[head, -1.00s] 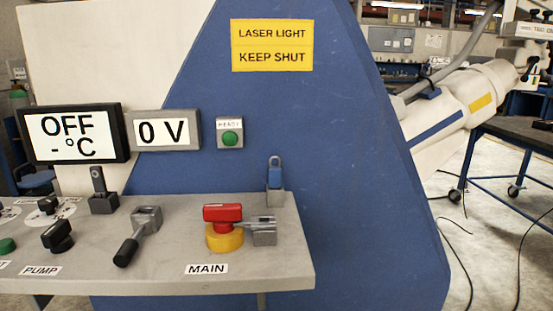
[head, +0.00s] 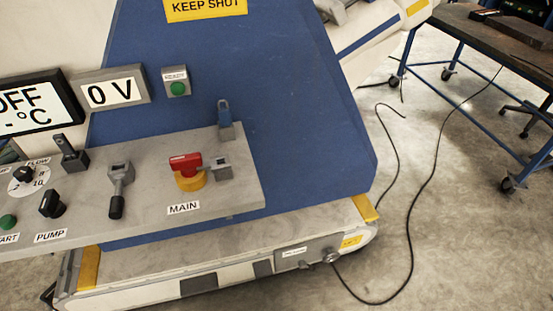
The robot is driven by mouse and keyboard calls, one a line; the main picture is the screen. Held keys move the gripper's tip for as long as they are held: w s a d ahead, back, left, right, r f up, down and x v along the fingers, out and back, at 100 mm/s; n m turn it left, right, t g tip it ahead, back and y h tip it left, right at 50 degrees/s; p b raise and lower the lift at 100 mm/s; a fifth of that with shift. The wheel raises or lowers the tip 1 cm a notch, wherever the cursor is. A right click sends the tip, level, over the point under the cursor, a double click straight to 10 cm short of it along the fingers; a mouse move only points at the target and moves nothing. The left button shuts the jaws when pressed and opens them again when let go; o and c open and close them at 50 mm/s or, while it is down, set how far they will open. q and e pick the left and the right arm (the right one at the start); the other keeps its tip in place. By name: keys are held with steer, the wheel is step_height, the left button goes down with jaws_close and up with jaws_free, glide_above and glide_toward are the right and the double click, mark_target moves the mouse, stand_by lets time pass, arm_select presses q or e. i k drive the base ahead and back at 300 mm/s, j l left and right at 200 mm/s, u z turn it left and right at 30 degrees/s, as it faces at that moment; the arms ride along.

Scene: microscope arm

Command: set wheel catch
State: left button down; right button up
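No part in view carries a readable "wheel catch" label. The blue and cream machine (head: 265,90) stands on a low pale base (head: 180,273) with yellow corner pieces. On the base's front right is a grey panel (head: 310,254) with a small white label, too small to read, and a round metal fitting (head: 331,255). A black cable (head: 412,235) runs from near this fitting across the floor. A yellow label (head: 351,241) sits right of the panel. Neither of my grippers is in view.
Above the base, a grey control shelf (head: 230,190) juts out with a red MAIN handle (head: 186,162), a black-gripped lever (head: 116,195) and a PUMP knob (head: 52,203). A blue-framed wheeled table (head: 460,85) stands at right. Concrete floor is open at lower right.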

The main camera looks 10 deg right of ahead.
mark_target(307, 267)
steer(key=k+l+z, duration=0.15)
steer(key=k, duration=0.4)
steer(key=k+l+z, duration=0.2)
steer(key=k, duration=0.3)
